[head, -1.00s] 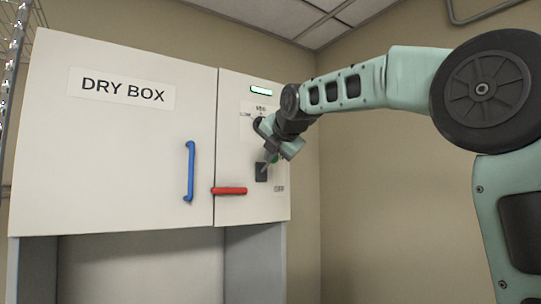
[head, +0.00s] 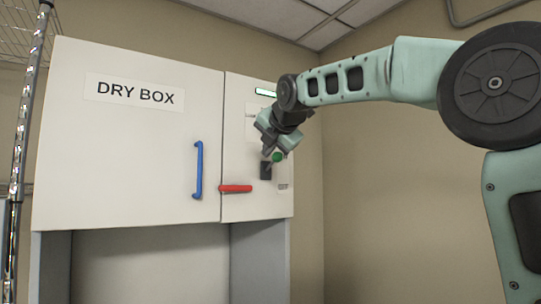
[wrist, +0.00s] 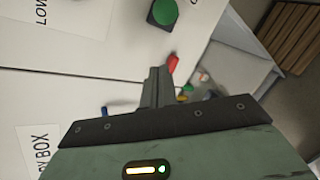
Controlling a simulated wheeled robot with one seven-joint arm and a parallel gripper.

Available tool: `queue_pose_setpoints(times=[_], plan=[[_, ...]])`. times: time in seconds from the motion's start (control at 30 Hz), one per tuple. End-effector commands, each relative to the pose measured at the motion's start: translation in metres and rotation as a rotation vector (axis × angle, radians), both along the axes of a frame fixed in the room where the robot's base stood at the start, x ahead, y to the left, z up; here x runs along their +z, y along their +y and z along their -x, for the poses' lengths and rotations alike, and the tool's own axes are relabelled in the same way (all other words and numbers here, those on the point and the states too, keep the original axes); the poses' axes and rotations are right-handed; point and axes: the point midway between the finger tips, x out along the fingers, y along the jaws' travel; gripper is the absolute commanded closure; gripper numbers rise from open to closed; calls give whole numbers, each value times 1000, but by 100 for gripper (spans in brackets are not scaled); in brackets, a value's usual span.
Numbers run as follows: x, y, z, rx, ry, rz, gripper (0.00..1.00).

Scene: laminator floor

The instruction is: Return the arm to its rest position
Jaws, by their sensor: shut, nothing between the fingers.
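My gripper (head: 273,156) is at the control panel on the right of the dry box in the head view, close in front of a green button (head: 278,157) and a dark square part (head: 265,170). In the wrist view my gripper (wrist: 157,75) has its fingers together with nothing held. The green button (wrist: 164,13) shows there apart from the fingers, above them in the picture. Part of the panel is hidden behind my wrist.
The dry box (head: 140,160) has a blue upright handle (head: 198,170) and a red lever (head: 236,189). A wire rack (head: 35,110) stands at the far left. Small coloured objects lie low in the wrist view.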

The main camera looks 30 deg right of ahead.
Motion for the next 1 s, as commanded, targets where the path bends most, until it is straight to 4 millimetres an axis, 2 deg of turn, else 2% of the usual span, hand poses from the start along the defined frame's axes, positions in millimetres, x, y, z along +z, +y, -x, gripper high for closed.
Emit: queue_pose_setpoints(times=[0.2,0.4,0.83,0.93,1.0], plan=[[20,7,34,1,1,0,100],[36,12,56,1,4,0,100],[42,14,63,0,6,0,100],[15,30,58,4,38,-69,100],[-17,51,55,3,77,-154,100]])
